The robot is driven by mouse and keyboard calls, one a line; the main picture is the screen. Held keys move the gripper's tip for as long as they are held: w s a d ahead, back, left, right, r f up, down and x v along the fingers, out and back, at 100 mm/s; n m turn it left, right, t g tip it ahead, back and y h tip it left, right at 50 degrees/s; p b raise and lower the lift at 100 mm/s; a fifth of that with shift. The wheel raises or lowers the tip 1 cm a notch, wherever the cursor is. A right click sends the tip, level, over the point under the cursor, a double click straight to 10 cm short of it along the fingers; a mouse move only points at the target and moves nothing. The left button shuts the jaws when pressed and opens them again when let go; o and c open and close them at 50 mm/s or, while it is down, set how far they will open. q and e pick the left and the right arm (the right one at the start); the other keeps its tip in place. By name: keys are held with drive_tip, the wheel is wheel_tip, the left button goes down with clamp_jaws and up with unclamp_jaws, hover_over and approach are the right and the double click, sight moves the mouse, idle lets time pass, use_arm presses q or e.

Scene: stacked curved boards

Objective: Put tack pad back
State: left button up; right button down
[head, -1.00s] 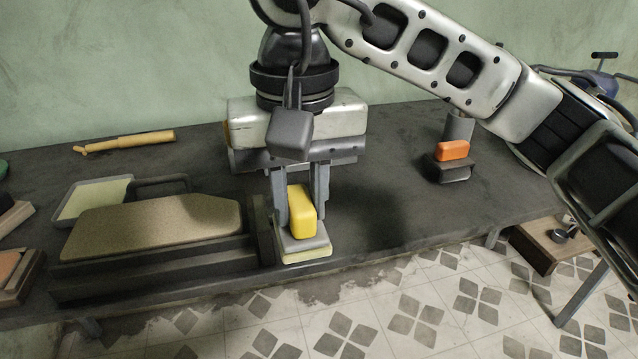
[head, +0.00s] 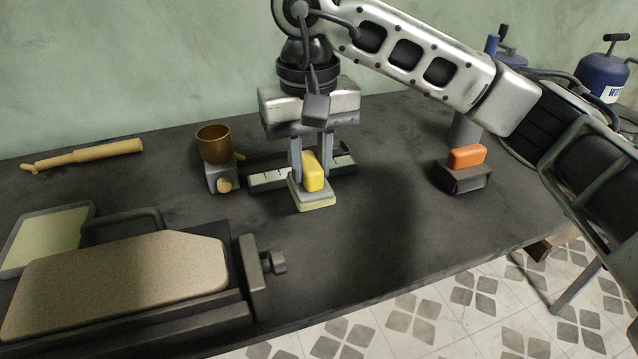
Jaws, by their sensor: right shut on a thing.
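The tack pad (head: 315,203) is a small block with a yellow grip, a grey plate and a pale yellow-green underside. My right gripper (head: 312,165) points down and is shut on the yellow grip, one finger on each side. The pad is over the middle of the dark bench, in front of a pale ruled bar; I cannot tell whether it touches the bench. A shallow grey tray (head: 86,206) with a pale green bottom lies at the left. A tan curved board (head: 120,280) lies on a dark clamp stand at the front left. My left gripper is not in view.
A brass cup (head: 214,143) stands on a small grey block behind the tack pad's left. An orange-gripped block (head: 467,156) sits on a dark stand at the right. A wooden tool (head: 90,154) lies at the back left.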

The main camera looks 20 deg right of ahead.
sight(318, 171)
drive_tip(key=w+f, duration=0.1)
drive_tip(key=d+f, duration=0.1)
drive_tip(key=w+d+f, duration=0.1)
drive_tip(key=f, duration=0.1)
drive_tip(key=shift+w+f, duration=0.1)
drive_tip(key=shift+w, duration=0.25)
wheel_tip(318, 171, down, 3)
drive_tip(key=shift+w+d+f+p, duration=0.1)
drive_tip(key=shift+d+p, duration=0.05)
drive_tip(key=shift+p, duration=0.15)
drive_tip(key=shift+f, duration=0.1)
drive_tip(key=shift+f, duration=0.2)
drive_tip(key=c, duration=1.2)
unclamp_jaws()
drive_tip(key=shift+r, duration=0.1)
